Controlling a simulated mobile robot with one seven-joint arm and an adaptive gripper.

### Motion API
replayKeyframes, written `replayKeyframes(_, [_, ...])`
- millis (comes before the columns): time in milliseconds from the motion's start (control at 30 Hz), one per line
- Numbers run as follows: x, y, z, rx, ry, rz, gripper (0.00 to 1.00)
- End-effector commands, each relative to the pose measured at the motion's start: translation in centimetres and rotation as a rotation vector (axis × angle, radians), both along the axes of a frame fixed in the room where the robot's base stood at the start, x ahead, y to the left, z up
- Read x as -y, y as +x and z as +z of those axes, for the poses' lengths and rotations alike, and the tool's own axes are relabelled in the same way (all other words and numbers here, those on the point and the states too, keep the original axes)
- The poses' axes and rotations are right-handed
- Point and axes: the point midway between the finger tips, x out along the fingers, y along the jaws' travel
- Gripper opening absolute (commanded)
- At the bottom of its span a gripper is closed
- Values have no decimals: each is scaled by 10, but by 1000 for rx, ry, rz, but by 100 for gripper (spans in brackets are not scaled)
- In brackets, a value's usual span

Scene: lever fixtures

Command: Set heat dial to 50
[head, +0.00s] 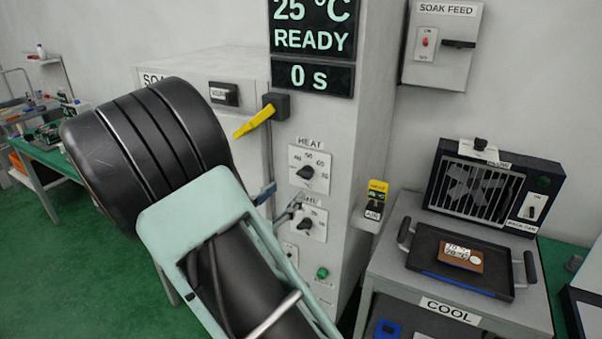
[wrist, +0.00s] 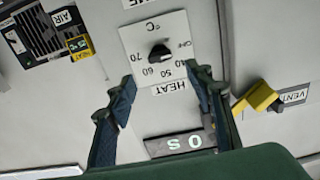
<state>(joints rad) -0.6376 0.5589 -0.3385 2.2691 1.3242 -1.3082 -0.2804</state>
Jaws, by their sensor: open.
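The heat dial (head: 306,172) is a black knob on a white plate marked HEAT, on the front of the grey cabinet. The wrist view shows the dial (wrist: 159,52) upside down, with OFF, 40, 50, 60 and 70 around it. Its pointer seems to face the OFF side, but this is hard to read. My gripper (wrist: 160,78) is open, with its two blue-padded fingers apart on either side of the dial plate's HEAT edge. Nothing is between the fingers.
A second dial (head: 306,224) sits below the heat dial. A yellow lever (head: 256,120) sticks out above left. The display (head: 313,32) reads 25 °C, READY. A cooling table (head: 400,279) stands at right.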

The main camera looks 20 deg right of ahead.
Motion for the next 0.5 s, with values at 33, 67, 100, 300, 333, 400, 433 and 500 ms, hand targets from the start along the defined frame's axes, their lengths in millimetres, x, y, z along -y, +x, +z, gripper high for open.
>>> replayKeyframes(33, [8,5,1,0,-1,-4,48])
replayKeyframes(67, [13,8,1,0,-1,-5,48])
replayKeyframes(100, [19,13,1,0,-1,-4,48])
replayKeyframes(300, [49,37,1,0,0,-3,48])
replayKeyframes(333, [53,40,1,0,0,-3,48])
replayKeyframes(400, [60,46,2,1,1,-2,48])
replayKeyframes(433, [63,48,1,1,1,-2,48])
replayKeyframes(500, [68,53,1,-1,1,0,48])
